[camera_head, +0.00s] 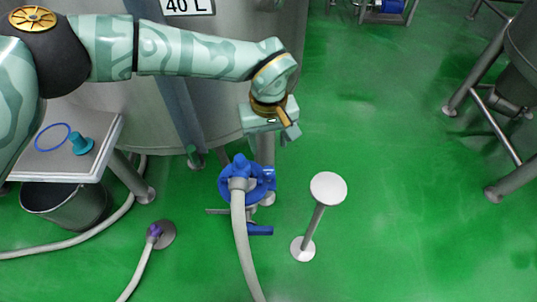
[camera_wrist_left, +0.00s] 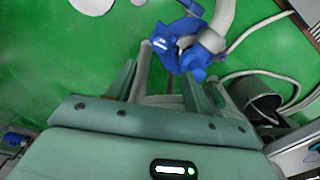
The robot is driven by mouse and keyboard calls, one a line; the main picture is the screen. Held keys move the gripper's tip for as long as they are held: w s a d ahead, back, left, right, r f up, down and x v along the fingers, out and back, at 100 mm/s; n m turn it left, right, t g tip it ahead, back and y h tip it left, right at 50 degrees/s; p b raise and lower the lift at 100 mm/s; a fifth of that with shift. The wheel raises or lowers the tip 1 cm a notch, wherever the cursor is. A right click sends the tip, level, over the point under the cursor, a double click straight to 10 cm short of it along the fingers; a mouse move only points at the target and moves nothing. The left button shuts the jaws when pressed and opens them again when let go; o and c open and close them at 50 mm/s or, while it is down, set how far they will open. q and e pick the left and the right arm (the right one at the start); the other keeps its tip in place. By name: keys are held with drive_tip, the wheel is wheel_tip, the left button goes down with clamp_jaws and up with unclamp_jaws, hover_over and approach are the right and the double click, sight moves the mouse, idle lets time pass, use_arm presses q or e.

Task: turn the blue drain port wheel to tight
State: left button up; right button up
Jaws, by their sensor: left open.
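The blue drain port wheel (camera_head: 228,190) sits low in front of the large steel tank, around a pipe fitting with a grey hose (camera_head: 243,245) running down from it. In the left wrist view the blue wheel (camera_wrist_left: 172,58) shows beyond the fingertips. A blue lever handle (camera_head: 260,230) sits just below the wheel. My left gripper (camera_head: 290,132) hangs above and to the right of the wheel, apart from it. Its fingers also show in the left wrist view (camera_wrist_left: 160,70), spread open with nothing between them. My right gripper is not in view.
A white round-topped post (camera_head: 328,188) stands right of the wheel. The steel tank (camera_head: 110,95) is behind. At left are a small table (camera_head: 105,140) with a blue ring (camera_head: 52,137), a bucket (camera_head: 65,205) and hoses. Green floor at right is mostly clear.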

use_arm(q)
wheel_tip(320, 180, up, 5)
drive_tip(key=shift+r+p, duration=0.2)
drive_tip(key=shift+p, duration=0.35)
